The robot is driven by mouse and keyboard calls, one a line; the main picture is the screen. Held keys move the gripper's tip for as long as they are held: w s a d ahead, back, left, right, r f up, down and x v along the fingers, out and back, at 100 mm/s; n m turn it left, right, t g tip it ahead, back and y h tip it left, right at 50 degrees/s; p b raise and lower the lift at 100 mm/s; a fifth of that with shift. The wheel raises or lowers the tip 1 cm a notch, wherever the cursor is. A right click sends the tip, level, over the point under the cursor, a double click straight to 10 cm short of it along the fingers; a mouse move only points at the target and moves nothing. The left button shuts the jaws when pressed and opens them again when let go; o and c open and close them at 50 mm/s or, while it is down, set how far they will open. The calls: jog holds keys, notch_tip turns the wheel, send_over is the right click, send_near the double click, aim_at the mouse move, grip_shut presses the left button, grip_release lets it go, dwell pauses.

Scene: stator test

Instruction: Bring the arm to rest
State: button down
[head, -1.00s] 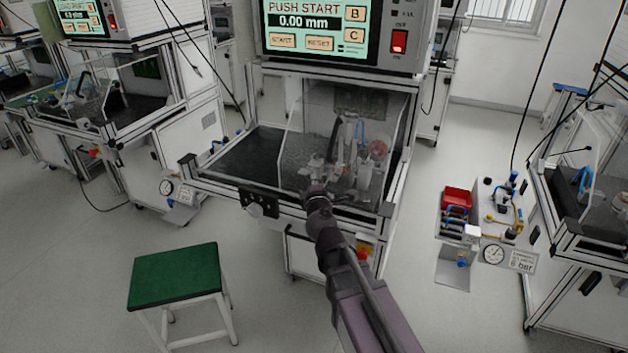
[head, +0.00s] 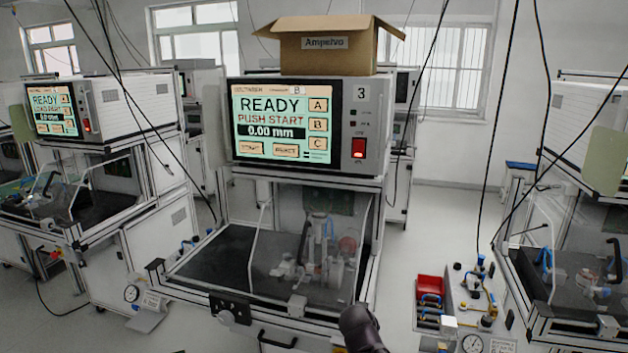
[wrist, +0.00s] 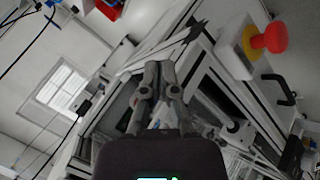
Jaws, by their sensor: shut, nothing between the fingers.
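My gripper (wrist: 157,92) shows in the wrist view with its two fingers together and nothing between them. In the head view only a dark part of my arm shows at the bottom edge, in front of the test station; the fingers are not visible there. The test station (head: 280,120) stands in the middle, its screen reading READY, PUSH START and 0.00 mm. Below the screen, a clear guard (head: 258,235) stands in front of the fixture (head: 325,255).
A cardboard box (head: 325,45) sits on top of the station. More stations stand left (head: 100,105) and right (head: 560,260). A red bin (head: 430,290) and a gauge panel (head: 470,315) are at lower right. The wrist view shows a red knob on yellow (wrist: 268,38) near my gripper.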

jog(key=s+d+f+m+g+y+p, duration=0.1)
jog(key=s+f+m+g+y+p, duration=0.1)
jog(key=s+m+g+y, duration=0.2)
jog(key=s+m+g, duration=0.1)
jog(key=s+g, duration=0.2)
jog(key=s, duration=0.5)
jog(key=shift+d, duration=0.2)
